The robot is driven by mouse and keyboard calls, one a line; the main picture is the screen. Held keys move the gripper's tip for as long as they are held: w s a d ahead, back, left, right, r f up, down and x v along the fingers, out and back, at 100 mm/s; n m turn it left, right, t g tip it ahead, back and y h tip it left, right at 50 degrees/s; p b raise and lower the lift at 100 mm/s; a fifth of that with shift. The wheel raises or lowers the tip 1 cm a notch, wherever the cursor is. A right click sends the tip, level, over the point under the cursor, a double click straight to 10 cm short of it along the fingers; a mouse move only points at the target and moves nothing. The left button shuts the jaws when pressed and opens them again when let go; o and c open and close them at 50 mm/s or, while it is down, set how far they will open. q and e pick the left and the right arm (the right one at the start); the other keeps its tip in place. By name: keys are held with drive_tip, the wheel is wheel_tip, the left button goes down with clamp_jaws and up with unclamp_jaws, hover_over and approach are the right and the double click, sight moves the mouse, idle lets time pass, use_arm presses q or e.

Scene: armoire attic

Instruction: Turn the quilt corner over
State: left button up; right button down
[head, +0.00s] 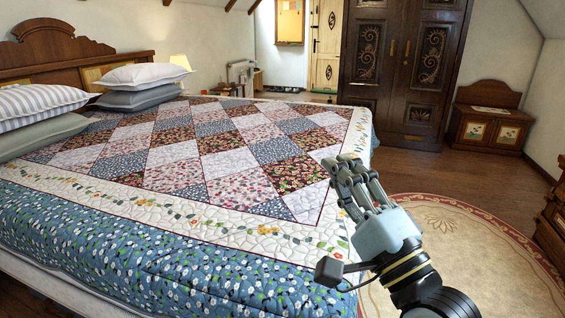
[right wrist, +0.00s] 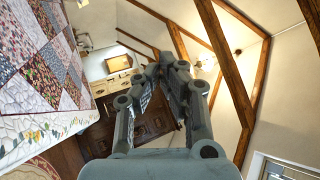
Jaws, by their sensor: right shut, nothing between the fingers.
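The patchwork quilt (head: 190,165) lies flat over the bed, with diamond patches, a cream flowered border and a blue flowered edge. Its near right corner lies flat by my right gripper (head: 349,165), which hides part of that border. The right gripper is shut and empty, over or beside the bed's right edge; I cannot tell if it touches the cloth. In the right wrist view the shut fingers (right wrist: 168,62) point away from the quilt (right wrist: 45,75), which shows at the left. My left gripper is not in view.
Striped and grey pillows (head: 40,102) lie at the wooden headboard (head: 65,50). A round cream rug (head: 465,250) covers the floor right of the bed. A dark carved armoire (head: 405,70) and a small painted chest (head: 490,128) stand at the back.

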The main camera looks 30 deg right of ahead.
drive_tip(key=w+d+r+p, duration=0.1)
drive_tip(key=w+r+p, duration=0.1)
drive_tip(key=w, duration=0.9)
drive_tip(key=shift+g+p, duration=0.4)
drive_tip(key=shift+p, duration=0.05)
drive_tip(key=shift+d+f, duration=0.1)
drive_tip(key=shift+f, duration=0.05)
idle(1.1)
